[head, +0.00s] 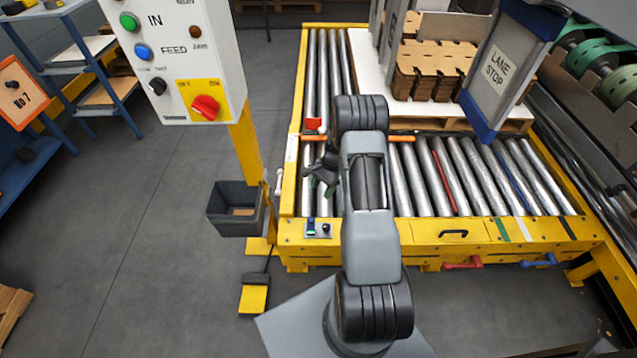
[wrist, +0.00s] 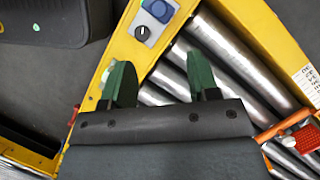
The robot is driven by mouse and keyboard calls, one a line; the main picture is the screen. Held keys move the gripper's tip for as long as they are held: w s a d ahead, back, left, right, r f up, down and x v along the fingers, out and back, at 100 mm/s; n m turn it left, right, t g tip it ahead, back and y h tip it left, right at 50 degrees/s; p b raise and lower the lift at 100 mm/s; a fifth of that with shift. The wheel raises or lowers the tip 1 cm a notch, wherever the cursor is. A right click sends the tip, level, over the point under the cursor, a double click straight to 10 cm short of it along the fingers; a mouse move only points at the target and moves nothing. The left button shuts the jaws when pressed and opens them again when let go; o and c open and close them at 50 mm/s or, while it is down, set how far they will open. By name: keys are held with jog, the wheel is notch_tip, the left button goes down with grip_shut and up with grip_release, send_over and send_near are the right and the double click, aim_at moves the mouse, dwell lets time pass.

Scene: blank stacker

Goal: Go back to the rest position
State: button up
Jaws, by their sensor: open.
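My gripper (head: 318,178) hangs at the left end of my folded arm, above the left part of the roller conveyor (head: 465,175). In the wrist view its two green fingers (wrist: 160,82) stand apart with nothing between them. Rollers and the yellow frame (wrist: 127,55) show beyond the fingertips. Part of the gripper is dark and small in the head view, so its exact height above the rollers is hard to tell.
A control panel (head: 178,60) on a yellow post and a grey bin (head: 235,210) stand left of the conveyor. A LANE STOP plate (head: 497,70) and stacked brown blanks (head: 432,70) are at the back right. An orange bar (head: 401,138) crosses the rollers.

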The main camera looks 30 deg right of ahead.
jog(key=s+a+r+n+t+h+p, duration=0.1)
jog(key=s+a+r+n+p, duration=0.4)
jog(key=r, duration=1.1)
jog(key=s+a+r+n+t+h+p, duration=0.1)
jog(key=s+a+r+n+p, duration=0.4)
jog(key=r, duration=1.1)
jog(key=s+a+r+n+t+h+p, duration=0.2)
jog(key=s+a+r+n+p, duration=0.3)
jog(key=r, duration=1.1)
jog(key=s+p, duration=0.3)
jog(key=p, duration=0.1)
jog(key=shift+a+r+t+p, duration=0.25)
jog(key=shift+r+t+p, duration=0.05)
jog(key=shift+r+t, duration=0.1)
jog(key=shift+s, duration=0.1)
